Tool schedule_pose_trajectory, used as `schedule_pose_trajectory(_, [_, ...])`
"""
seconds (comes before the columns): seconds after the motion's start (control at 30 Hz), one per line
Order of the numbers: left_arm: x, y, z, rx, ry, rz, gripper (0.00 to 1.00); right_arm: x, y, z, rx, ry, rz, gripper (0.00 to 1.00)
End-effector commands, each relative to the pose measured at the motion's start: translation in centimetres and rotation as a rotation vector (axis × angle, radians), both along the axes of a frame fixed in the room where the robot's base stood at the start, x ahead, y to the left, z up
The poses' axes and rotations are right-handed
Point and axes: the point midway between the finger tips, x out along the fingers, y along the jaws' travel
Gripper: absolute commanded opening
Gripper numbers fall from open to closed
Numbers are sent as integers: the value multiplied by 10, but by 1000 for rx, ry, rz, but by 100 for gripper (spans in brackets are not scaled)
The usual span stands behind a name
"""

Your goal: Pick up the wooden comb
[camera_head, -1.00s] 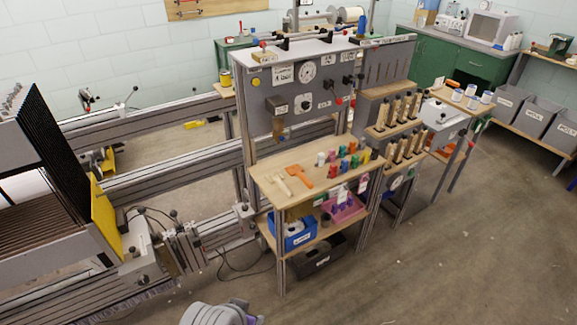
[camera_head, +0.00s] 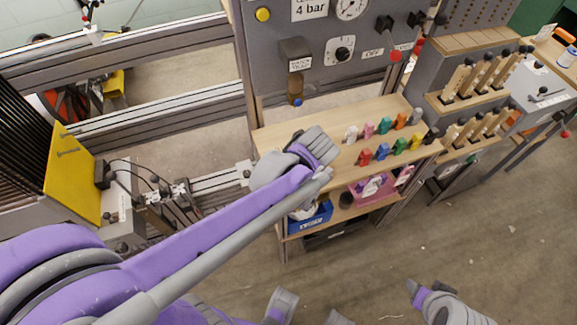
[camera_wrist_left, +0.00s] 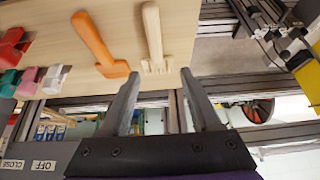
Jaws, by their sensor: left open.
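The wooden comb (camera_wrist_left: 153,35) is a pale, flat tool with short teeth, lying on the wooden shelf in the left wrist view. Its toothed end points toward my left gripper (camera_wrist_left: 160,82). The gripper is open and empty, its fingers apart and just short of the teeth in the picture. In the head view my left gripper (camera_head: 318,148) is over the front left of the shelf (camera_head: 375,112), and my arm hides the comb. Grey and purple parts of mine show at the bottom right of the head view, with no clear fingertips.
An orange tool (camera_wrist_left: 100,45) lies beside the comb. Several coloured pieces (camera_head: 383,151) stand in rows on the shelf's right. A grey gauge panel (camera_head: 335,50) rises behind. A blue bin (camera_head: 312,220) and a pink bin (camera_head: 372,188) sit below. A yellow plate (camera_head: 70,172) stands left.

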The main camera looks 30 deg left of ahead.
Motion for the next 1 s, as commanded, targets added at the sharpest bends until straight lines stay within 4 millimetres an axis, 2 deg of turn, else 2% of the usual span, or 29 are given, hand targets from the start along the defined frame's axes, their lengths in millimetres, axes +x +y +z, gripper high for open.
schedule_pose_trajectory(0.1, [6,8,-19,-2,1,3,64,-1,0,-5,0,2,0,50])
schedule_pose_trajectory(0.37, [13,14,-38,-1,0,0,64,-2,0,-9,0,3,0,50])
schedule_pose_trajectory(0.63, [25,22,-75,-2,1,-1,64,-2,0,-16,0,5,0,50])
schedule_pose_trajectory(0.77, [27,25,-82,-2,1,-1,64,-2,0,-17,0,5,0,50])
schedule_pose_trajectory(1.0, [28,25,-81,-2,0,-2,64,-2,0,-17,0,5,0,50])
